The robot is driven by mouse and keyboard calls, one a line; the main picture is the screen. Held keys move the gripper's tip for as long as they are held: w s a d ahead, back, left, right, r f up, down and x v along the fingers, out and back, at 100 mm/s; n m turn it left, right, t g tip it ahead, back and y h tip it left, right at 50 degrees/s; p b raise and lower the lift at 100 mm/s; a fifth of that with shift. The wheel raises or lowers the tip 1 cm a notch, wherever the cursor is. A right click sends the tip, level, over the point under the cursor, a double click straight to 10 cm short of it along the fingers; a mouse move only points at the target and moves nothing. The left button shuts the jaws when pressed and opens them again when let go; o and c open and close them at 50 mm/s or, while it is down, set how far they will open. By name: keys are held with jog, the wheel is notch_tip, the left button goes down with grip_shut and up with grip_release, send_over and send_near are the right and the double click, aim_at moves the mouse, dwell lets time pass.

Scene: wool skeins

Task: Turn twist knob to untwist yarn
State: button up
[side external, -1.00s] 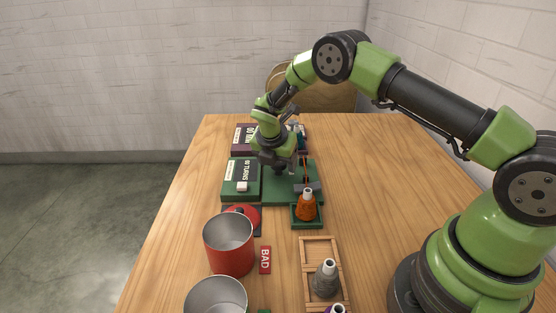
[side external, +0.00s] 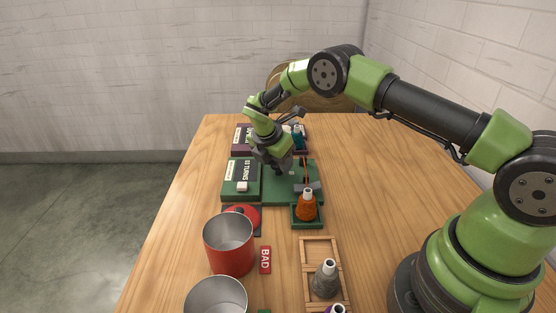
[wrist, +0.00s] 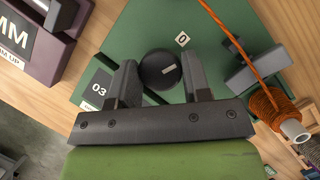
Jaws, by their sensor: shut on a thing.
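The black round twist knob (wrist: 159,70) with a white pointer mark stands on a green tester base (side external: 280,195). My gripper (wrist: 162,75) has its two grey fingers on either side of the knob and is shut on it; in the side external view the gripper (side external: 279,170) hides the knob. A white 0 label (wrist: 182,39) sits on the base beside the knob. Orange yarn (wrist: 240,50) runs from an orange cone (wrist: 268,106) past a grey block (wrist: 259,67). The cone also stands in a green tray in the side external view (side external: 306,207).
A purple device (wrist: 35,45) stands beyond the base. A red can (side external: 229,245), a BAD label (side external: 265,260) and a wooden tray (side external: 307,270) with a grey cone (side external: 325,279) are nearer the camera.

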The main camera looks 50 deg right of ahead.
aim_at(273, 163)
jog(key=m+g, duration=0.1)
jog(key=m, duration=0.4)
jog(key=shift+w+d+g, duration=0.15)
jog(key=shift+w+g, duration=0.05)
jog(key=shift+g, duration=0.2)
jog(key=shift+s+m, duration=0.15)
jog(key=shift+m, duration=0.35)
jog(key=o, duration=0.9)
jog(key=shift+a+r, duration=0.25)
jog(key=shift+r, duration=0.2)
jog(key=r, duration=0.9)
jog(key=shift+w+a, duration=0.2)
jog(key=shift+a, duration=0.2)
